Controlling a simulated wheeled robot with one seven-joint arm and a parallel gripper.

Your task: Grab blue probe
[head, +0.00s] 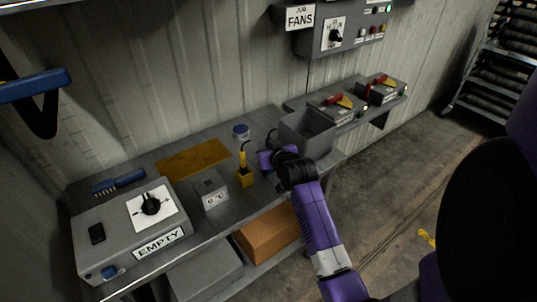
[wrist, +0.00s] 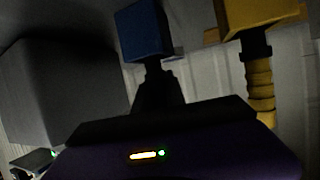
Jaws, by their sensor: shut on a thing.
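The blue probe (wrist: 144,30) shows in the wrist view as a blue block at the tips of my gripper (wrist: 155,72). My gripper is shut on it; the fingers hide its handle. In the head view my gripper (head: 270,158) is over the bench, just right of the yellow probe, and largely hides what it holds. The yellow probe (head: 244,177) stands upright on the bench with a yellow block and thin stem. It also shows in the wrist view (wrist: 257,15), to the right of the blue probe and apart from it.
A grey open bin (head: 308,133) stands just right of my gripper. Left of the yellow probe are a small grey 0°C box (head: 209,190) and a large EMPTY box (head: 110,240). A blue-topped tin (head: 240,131) and an orange mat (head: 193,158) lie behind.

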